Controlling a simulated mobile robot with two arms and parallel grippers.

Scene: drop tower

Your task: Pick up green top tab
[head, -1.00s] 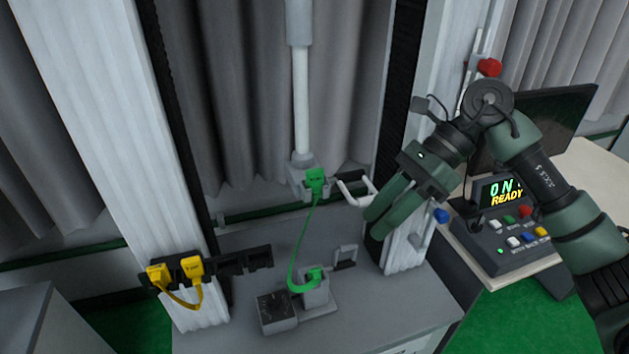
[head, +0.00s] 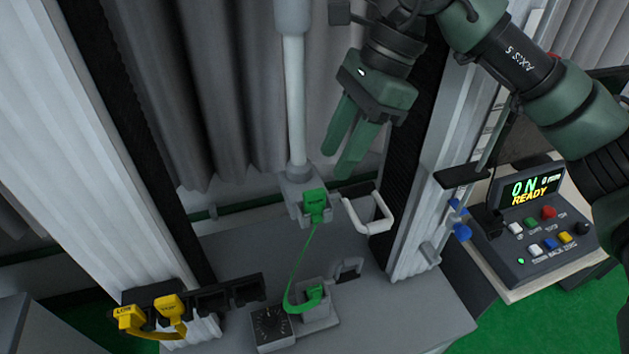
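The green top tab (head: 314,204) sits in the grey block at the lower end of the white vertical rod. A green strap (head: 299,262) runs down from it to a lower green tab (head: 314,294) in a grey holder on the bench. My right gripper (head: 340,168) is above and slightly right of the top tab, fingers pointing down. Its two fingers are apart, with a narrow gap and nothing visible between them. My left gripper is not in view.
A white handle (head: 369,215) sticks out right of the top tab. Yellow tabs (head: 148,312) hang on a black rack (head: 207,298) at lower left. A control box (head: 540,225) reading "ON READY" stands at right. A white pillar (head: 440,170) rises behind my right arm.

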